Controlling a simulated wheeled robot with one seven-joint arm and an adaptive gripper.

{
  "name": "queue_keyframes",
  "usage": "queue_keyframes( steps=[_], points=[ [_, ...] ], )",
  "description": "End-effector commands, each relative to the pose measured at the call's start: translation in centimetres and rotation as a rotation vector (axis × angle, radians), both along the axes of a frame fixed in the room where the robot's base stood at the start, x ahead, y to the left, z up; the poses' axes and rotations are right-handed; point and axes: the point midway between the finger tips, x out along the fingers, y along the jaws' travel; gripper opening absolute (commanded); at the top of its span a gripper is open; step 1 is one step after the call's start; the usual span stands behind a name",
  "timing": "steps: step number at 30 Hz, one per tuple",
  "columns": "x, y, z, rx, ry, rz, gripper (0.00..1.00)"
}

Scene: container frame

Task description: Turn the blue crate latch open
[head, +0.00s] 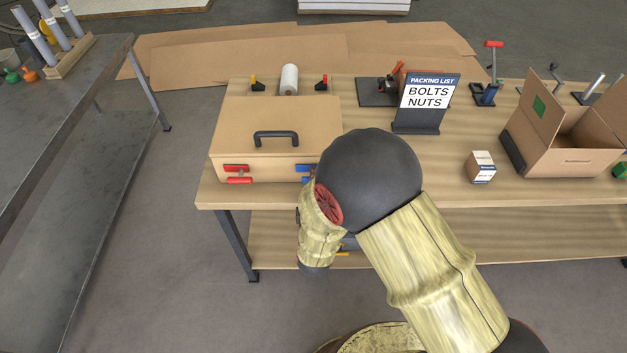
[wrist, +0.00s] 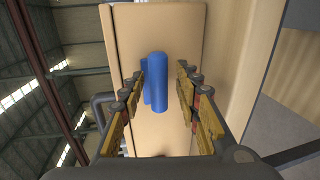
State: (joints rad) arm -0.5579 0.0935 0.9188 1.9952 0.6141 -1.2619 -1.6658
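The crate (head: 240,115) is a light tan box with a black handle on its lid, near the table's left end. A blue latch (head: 308,169) sits on the right of its front face, partly hidden by my arm. A red latch (head: 237,169) is on the left of that face. In the wrist view the blue latch (wrist: 158,85) lies between the two fingers of my open gripper (wrist: 162,72). The left finger is very close to the blue part, and I cannot tell if it touches. A gap shows on the right. In the head view my arm hides the gripper.
A packing list sign (head: 429,95) reads bolts and nuts. An open cardboard box (head: 570,155), a small carton (head: 481,167) and several clamps stand further right. A white roll (head: 289,79) is behind the crate. A grey bench (head: 60,110) stands at left across a floor gap.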

Motion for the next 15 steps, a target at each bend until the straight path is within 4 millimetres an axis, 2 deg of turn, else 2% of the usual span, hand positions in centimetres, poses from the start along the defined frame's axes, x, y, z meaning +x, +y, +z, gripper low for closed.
queue_keyframes(
  steps=[4, 7, 15],
  points=[
    [-0.4, 0.1, 0.1, 0.001, -0.001, 0.001, 0.33],
    [-1.5, 0.2, 0.4, 0.002, -0.001, 0.003, 0.33],
    [-6.9, 0.4, 1.4, -0.001, 0.0, 0.005, 0.33]
  ],
)
